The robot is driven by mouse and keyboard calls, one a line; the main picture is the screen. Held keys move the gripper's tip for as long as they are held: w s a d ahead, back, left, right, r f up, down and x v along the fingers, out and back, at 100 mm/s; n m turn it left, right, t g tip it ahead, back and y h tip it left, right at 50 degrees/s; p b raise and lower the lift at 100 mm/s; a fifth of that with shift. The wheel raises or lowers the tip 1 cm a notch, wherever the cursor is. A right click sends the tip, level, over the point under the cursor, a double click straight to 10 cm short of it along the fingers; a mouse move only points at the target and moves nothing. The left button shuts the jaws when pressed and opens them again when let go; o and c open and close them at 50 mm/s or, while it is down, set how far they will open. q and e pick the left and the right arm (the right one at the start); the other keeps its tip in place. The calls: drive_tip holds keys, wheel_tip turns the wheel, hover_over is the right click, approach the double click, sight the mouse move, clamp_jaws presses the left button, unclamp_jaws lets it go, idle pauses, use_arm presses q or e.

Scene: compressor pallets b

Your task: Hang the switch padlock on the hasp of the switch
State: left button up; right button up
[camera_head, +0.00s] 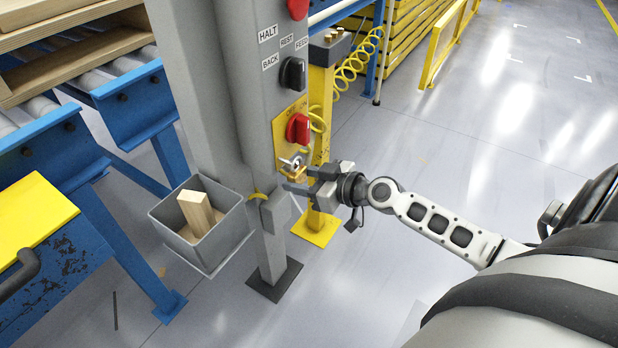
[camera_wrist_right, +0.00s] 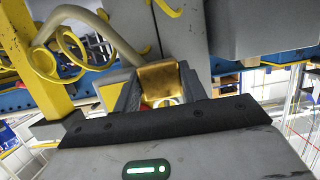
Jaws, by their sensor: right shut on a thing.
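The switch is a red rotary knob (camera_head: 298,128) on a yellow plate on the grey control post. Just below it, silvery metal (camera_head: 291,161) shows at the hasp; I cannot tell shackle from hasp there. The brass padlock (camera_head: 297,173) is right under that metal, close against the post. Its brass body (camera_wrist_right: 160,82) also shows in the right wrist view, between the two fingers. My right gripper (camera_head: 291,182) reaches in from the right and is shut on the padlock. Whether the shackle is through the hasp cannot be told. My left gripper is not in view.
A grey bin (camera_head: 203,232) with a wooden block (camera_head: 197,212) hangs on the post's left. A yellow stand (camera_head: 318,150) with a coiled yellow hose (camera_head: 358,58) is close behind the gripper. Blue roller conveyors (camera_head: 130,105) stand at left. The floor at right is open.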

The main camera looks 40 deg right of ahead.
drive_tip(key=shift+w+a+r, duration=0.1)
drive_tip(key=shift+w+a, duration=0.1)
drive_tip(key=shift+w, duration=0.35)
drive_tip(key=shift+w+a+f, duration=0.1)
drive_tip(key=shift+w+f, duration=0.05)
drive_tip(key=shift+f, duration=0.2)
drive_tip(key=shift+w+a+f+b, duration=0.1)
drive_tip(key=shift+w+f+b, duration=0.05)
drive_tip(key=shift+w+b, duration=0.15)
drive_tip(key=shift+f+b, duration=0.1)
drive_tip(key=shift+b, duration=0.2)
drive_tip(key=shift+w, duration=0.1)
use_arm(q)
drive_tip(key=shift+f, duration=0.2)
use_arm(e)
drive_tip(key=o, duration=1)
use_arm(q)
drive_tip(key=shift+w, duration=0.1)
